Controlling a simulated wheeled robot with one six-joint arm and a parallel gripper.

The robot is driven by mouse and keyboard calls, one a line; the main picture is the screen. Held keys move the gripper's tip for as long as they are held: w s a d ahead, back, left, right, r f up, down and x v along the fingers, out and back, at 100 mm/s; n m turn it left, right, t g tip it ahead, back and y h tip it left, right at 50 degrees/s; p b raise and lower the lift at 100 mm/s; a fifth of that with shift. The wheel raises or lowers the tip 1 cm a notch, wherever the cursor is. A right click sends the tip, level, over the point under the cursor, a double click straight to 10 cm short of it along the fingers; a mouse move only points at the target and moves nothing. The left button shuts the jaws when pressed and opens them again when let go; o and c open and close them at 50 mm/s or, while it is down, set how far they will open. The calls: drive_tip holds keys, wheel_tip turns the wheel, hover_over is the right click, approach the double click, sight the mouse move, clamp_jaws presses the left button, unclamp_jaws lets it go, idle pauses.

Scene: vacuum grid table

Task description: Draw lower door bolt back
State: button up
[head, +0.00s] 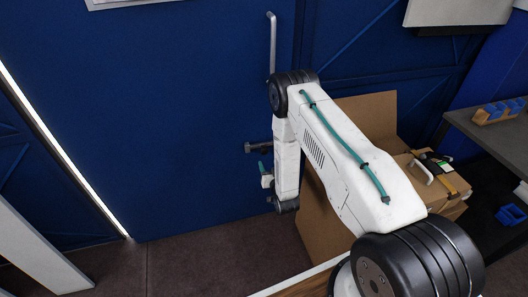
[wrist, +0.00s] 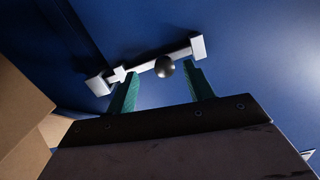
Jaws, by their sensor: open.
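The lower door bolt (wrist: 178,58) shows in the wrist view as a pale grey bar in brackets on the blue door (head: 180,110). Its dark round knob (wrist: 164,66) sticks out from the bar. My gripper (wrist: 165,74) is open, with one teal finger on each side of the knob as seen from the wrist. Whether either finger touches the knob I cannot tell. In the head view my arm reaches down to the door, and a bit of teal finger shows low by its surface. The bolt is mostly hidden there.
A vertical grey handle (head: 272,45) is on the door above my arm. Cardboard boxes (head: 365,115) stand close on the right of my arm. A dark workbench (head: 490,135) with blue bins is at far right. The floor (head: 190,265) left of the arm is clear.

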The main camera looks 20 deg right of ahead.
sight(265, 153)
drive_tip(key=shift+w+r+t, duration=0.25)
drive_tip(key=shift+r+t, duration=0.15)
drive_tip(key=shift+r, duration=0.4)
drive_tip(key=w, duration=0.7)
drive_tip(key=shift+w+d, duration=0.1)
drive_tip(key=shift+d, duration=0.3)
